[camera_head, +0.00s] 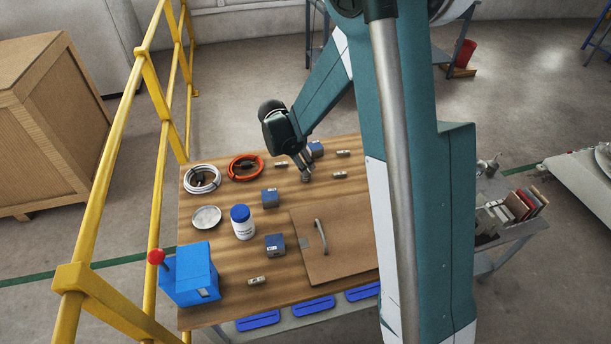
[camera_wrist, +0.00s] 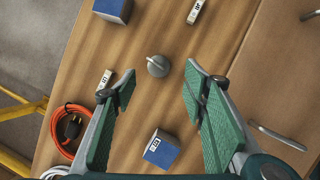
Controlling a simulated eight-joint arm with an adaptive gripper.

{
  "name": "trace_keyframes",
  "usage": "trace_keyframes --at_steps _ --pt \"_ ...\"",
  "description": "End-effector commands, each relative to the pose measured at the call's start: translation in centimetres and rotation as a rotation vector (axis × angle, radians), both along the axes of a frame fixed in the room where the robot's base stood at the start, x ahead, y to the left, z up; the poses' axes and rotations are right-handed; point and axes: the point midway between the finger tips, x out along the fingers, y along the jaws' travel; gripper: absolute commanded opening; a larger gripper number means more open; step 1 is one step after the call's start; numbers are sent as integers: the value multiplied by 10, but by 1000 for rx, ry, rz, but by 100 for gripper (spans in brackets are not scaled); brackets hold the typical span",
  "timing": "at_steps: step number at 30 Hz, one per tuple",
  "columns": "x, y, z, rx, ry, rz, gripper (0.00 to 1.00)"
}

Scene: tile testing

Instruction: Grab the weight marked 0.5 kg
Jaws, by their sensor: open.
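A small round grey metal piece with a knob (camera_wrist: 158,66) stands on the wooden table; I cannot read a mark on it. My gripper (camera_wrist: 159,84) is open, and this piece shows between and just beyond its fingertips in the wrist view, with nothing held. In the head view my gripper (camera_head: 304,171) points down over the back middle of the table. Blue blocks with white labels (camera_head: 269,197) (camera_head: 275,245) (camera_wrist: 162,150) and small pale labelled blocks (camera_head: 340,174) (camera_head: 257,281) (camera_wrist: 194,11) stand around it. Their labels are too small to read, so I cannot tell which is 0.5 kg.
An orange cable coil (camera_head: 245,167), a white coil (camera_head: 202,179), a round dish (camera_head: 206,218), a blue-capped jar (camera_head: 242,222) and a blue box with a red knob (camera_head: 190,273) occupy the left. A wooden panel with a handle (camera_head: 345,224) lies right. A yellow railing (camera_head: 157,150) borders the left.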

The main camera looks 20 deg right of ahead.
Motion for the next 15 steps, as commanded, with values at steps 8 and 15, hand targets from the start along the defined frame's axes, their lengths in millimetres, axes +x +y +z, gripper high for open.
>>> trace_keyframes --at_steps 8,15 --pt "4 1 -10 -16 18 30 43" --pt "4 1 -10 -15 17 30 43"
